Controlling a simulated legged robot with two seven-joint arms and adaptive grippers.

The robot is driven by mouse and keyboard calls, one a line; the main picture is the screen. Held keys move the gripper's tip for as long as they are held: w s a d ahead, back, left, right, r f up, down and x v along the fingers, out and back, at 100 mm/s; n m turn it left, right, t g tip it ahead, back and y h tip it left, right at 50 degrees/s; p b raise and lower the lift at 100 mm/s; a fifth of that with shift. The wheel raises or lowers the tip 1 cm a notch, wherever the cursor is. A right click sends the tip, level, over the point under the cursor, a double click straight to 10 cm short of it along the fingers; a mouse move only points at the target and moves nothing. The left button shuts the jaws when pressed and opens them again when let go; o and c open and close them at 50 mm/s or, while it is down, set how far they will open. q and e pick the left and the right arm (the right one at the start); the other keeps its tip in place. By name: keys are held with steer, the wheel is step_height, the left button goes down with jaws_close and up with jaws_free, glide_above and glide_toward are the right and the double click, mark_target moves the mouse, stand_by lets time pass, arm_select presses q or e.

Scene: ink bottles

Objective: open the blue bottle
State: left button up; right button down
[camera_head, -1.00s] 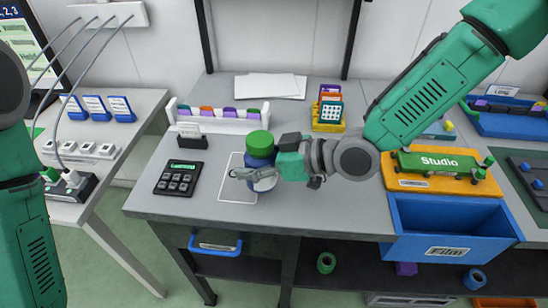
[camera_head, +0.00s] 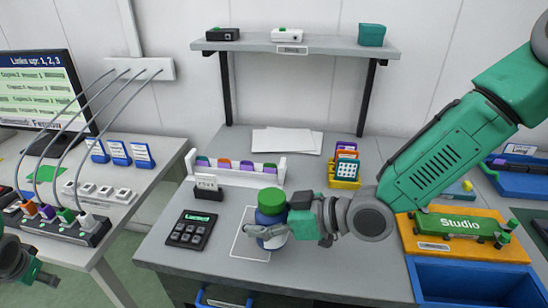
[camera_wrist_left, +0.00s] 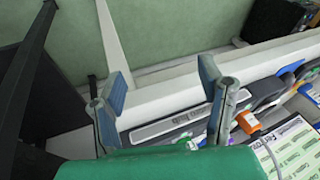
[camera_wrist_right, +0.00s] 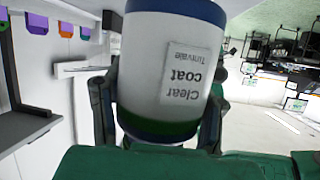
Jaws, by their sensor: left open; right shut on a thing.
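The blue bottle (camera_head: 270,222) has a green cap (camera_head: 271,196) and a white label band. It is upright over the white-outlined rectangle (camera_head: 241,246) on the grey table; I cannot tell whether its base touches. My right gripper (camera_head: 272,231) is shut around its body from the right, below the cap. In the right wrist view the bottle (camera_wrist_right: 150,70) fills the space between the fingers, its label reading "Clear coat" upside down. The cap is on the bottle. My left gripper (camera_head: 45,278) is at the lower left edge, far from the bottle. Its open, empty fingers show in the left wrist view (camera_wrist_left: 163,85).
A calculator-like keypad (camera_head: 190,230) and a card holder (camera_head: 206,188) stand left of the bottle. A white rack (camera_head: 236,176) is behind it. A blue bin (camera_head: 475,283) and orange "Studio" tray (camera_head: 462,248) lie right. A side table with a power strip (camera_head: 62,226) is near my left gripper.

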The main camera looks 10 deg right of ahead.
arm_select(q)
steer(key=w+r+m, duration=0.1)
steer(key=w+r, duration=0.1)
steer(key=w, duration=0.1)
steer(key=w+r+m, duration=0.1)
steer(key=w+r, duration=0.2)
steer(key=w+r+m, duration=0.1)
steer(key=w+r, duration=0.1)
steer(key=w, duration=0.1)
steer(key=shift+w+d+r, duration=0.1)
steer(key=shift+w+r, duration=0.2)
steer(key=shift+w, duration=0.05)
steer(key=w+d+r+m+h, duration=0.1)
steer(key=w+d+m, duration=0.1)
steer(key=d, duration=0.4)
steer(key=w+d+r+m, duration=0.2)
steer(key=d, duration=0.4)
step_height(320, 180, up, 19)
steer(key=m+g+h, duration=0.2)
steer(key=m+g, duration=0.2)
steer(key=m, duration=1.3)
glide_above(276, 196)
steer(key=shift+w+a+f, duration=0.15)
steer(key=shift+w+a, duration=0.05)
steer(key=shift+w, duration=0.25)
steer(key=shift+s+d, duration=0.2)
steer(key=shift+s, duration=0.05)
steer(key=shift+s+f, duration=0.15)
steer(key=shift+f, duration=3.7)
